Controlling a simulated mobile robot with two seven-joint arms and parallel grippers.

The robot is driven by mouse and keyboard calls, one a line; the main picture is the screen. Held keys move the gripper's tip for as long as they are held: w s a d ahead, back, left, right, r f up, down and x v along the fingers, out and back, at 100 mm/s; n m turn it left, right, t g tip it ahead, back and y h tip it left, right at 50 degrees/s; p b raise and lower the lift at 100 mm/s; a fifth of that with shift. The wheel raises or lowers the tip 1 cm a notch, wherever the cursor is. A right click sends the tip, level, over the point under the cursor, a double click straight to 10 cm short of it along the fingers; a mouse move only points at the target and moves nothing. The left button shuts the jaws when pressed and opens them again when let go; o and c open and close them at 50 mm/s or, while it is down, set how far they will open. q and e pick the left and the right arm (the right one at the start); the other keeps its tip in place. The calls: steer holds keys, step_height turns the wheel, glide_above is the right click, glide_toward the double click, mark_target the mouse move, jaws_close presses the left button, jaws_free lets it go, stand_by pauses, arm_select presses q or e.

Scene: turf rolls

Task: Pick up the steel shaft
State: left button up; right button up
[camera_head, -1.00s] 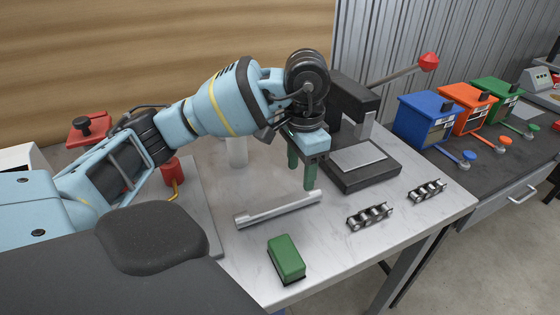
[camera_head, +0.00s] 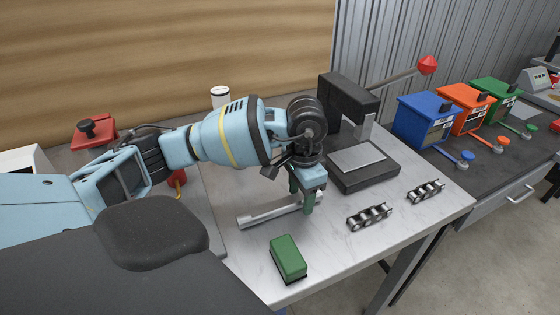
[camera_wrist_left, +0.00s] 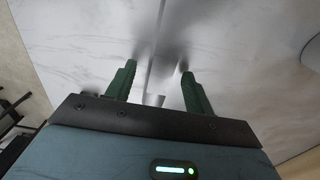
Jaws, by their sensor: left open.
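The steel shaft (camera_head: 265,216) is a grey metal bar lying on the light worktable (camera_head: 335,262), behind the green block. My left gripper (camera_head: 301,202) points down with its two green fingers apart, at the right part of the shaft. The fingers appear to stand on either side of it and cover part of it. In the left wrist view, the open fingers (camera_wrist_left: 158,72) have a shiny grey strip between them that looks like the shaft (camera_wrist_left: 163,60), hard to tell from the bright tabletop. Whether the fingers touch the shaft cannot be told. My right gripper is not in view.
A green block (camera_head: 288,256) lies in front of the shaft. A black press (camera_head: 365,172) with a red-knobbed lever stands close behind right. Two chain pieces (camera_head: 369,217) lie to the right. A white cylinder (camera_head: 220,97) stands behind my arm. The table's front right is clear.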

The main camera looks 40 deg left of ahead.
arm_select(q)
jaws_close()
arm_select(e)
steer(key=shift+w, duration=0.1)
arm_select(q)
steer(key=shift+r, duration=0.1)
step_height(320, 180, up, 10)
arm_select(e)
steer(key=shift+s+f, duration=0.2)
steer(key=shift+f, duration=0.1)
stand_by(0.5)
arm_select(q)
steer(key=shift+r, duration=0.1)
